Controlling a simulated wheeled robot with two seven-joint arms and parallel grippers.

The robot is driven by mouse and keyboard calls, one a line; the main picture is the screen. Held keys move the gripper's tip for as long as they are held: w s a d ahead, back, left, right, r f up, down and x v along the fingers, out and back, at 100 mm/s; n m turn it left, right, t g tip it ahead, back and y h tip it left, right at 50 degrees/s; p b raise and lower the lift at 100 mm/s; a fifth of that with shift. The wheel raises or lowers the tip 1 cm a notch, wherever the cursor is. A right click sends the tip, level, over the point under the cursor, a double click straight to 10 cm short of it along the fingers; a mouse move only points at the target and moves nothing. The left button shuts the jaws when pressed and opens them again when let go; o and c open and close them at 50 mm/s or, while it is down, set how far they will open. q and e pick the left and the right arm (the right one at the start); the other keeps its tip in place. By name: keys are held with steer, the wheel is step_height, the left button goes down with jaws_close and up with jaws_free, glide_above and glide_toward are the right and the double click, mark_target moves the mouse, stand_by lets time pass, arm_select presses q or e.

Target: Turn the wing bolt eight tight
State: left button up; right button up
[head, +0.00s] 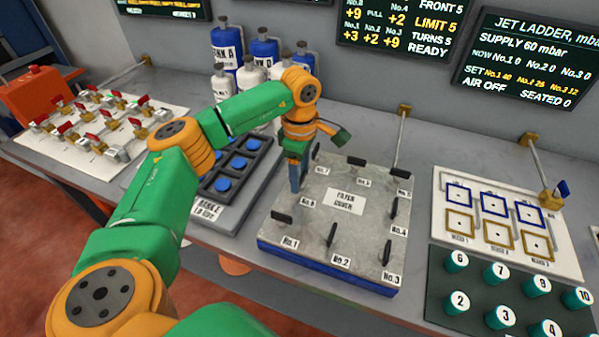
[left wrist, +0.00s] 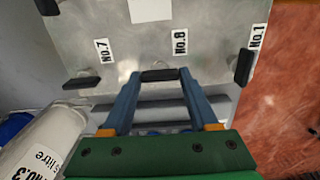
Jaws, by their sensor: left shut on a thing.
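The filter cover (head: 345,225) is a flat grey metal plate on a blue base, with black wing bolts and number labels around its edge. My left gripper (head: 295,186) reaches down to its left edge, by the No.8 label (head: 308,202). In the left wrist view, the blue fingers are shut on wing bolt eight (left wrist: 160,75), a black bar beside its label (left wrist: 180,42). In the head view the gripper hides this bolt. Wing bolt seven (left wrist: 78,83) and wing bolt one (left wrist: 243,66) stand clear on either side. My right gripper is not in view.
A tray with blue round pieces (head: 222,184) lies left of the cover, and bottles (head: 228,50) stand behind. A panel of numbered teal knobs (head: 500,316) is at the right. A wall screen (head: 400,28) reads "LIMIT 5", "TURNS 5" and "READY".

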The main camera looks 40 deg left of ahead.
mark_target(301, 177)
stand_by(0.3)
arm_select(q)
steer(key=o, duration=1.4)
steer(key=shift+d, duration=0.1)
step_height(301, 177, up, 7)
steer(key=shift+r+b, duration=0.1)
steer(key=shift+b, duration=0.55)
